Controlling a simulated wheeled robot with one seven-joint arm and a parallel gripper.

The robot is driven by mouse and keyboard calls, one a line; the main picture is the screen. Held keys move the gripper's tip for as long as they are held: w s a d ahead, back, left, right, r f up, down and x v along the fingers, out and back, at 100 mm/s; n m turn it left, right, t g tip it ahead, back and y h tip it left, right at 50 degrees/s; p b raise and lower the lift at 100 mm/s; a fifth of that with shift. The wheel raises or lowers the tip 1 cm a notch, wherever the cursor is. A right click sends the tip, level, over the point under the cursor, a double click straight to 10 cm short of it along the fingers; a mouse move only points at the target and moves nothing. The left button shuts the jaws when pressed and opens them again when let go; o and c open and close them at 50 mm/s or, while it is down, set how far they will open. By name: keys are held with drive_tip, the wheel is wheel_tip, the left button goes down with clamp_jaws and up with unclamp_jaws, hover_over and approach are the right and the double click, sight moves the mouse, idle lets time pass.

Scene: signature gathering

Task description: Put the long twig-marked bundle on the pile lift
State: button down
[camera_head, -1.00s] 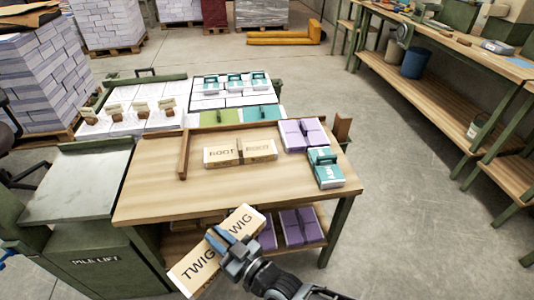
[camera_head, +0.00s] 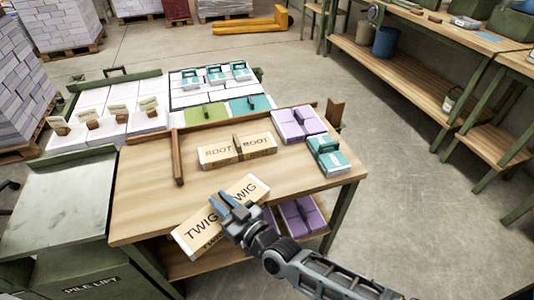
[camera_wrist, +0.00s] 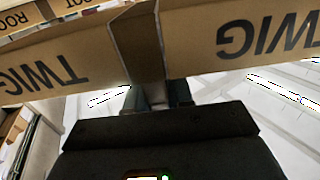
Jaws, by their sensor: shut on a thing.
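The long twig-marked bundle (camera_head: 199,228) is a tan bundle with "TWIG" printed at both ends. My gripper (camera_head: 232,207) is shut on its middle and holds it tilted, in front of the wooden table's near edge. In the wrist view the bundle (camera_wrist: 60,72) crosses the top, with a band at its centre where my gripper (camera_wrist: 157,95) grips. The pile lift (camera_head: 62,210) is the green unit with a bare grey top at the left, beside the table. It is lettered "PILE LIFT" on its front.
A long "ROOT" bundle (camera_head: 222,153) lies on the wooden table (camera_head: 150,205). Purple bundles (camera_head: 296,125) and a teal bundle (camera_head: 328,157) sit at its right. A wooden strip (camera_head: 178,158) stands at its left. White stacks (camera_head: 92,100) lie behind the pile lift.

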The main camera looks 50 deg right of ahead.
drive_tip(key=s+d+r+m+g+h+b, duration=0.1)
drive_tip(key=s+d+r+m+h+b, duration=0.15)
drive_tip(key=d, duration=0.75)
drive_tip(key=s+d+r+m+g+h+b, duration=0.1)
drive_tip(key=d+r+h+b, duration=0.15)
drive_tip(key=d, duration=0.75)
drive_tip(key=s+d+r+m+g+h+b, duration=0.1)
drive_tip(key=s+d+r+m+h+b, duration=0.15)
drive_tip(key=d, duration=0.85)
drive_tip(key=p, duration=0.5)
hover_over(270, 178)
wheel_tip(270, 178, down, 8)
drive_tip(key=shift+w+d+f+n+h+b, duration=0.1)
drive_tip(key=shift+f+n+h+b, duration=0.25)
drive_tip(key=shift+f+b, duration=1.05)
drive_tip(key=shift+f+p, duration=0.35)
drive_tip(key=shift+f, duration=0.1)
drive_tip(key=c, duration=1)
unclamp_jaws()
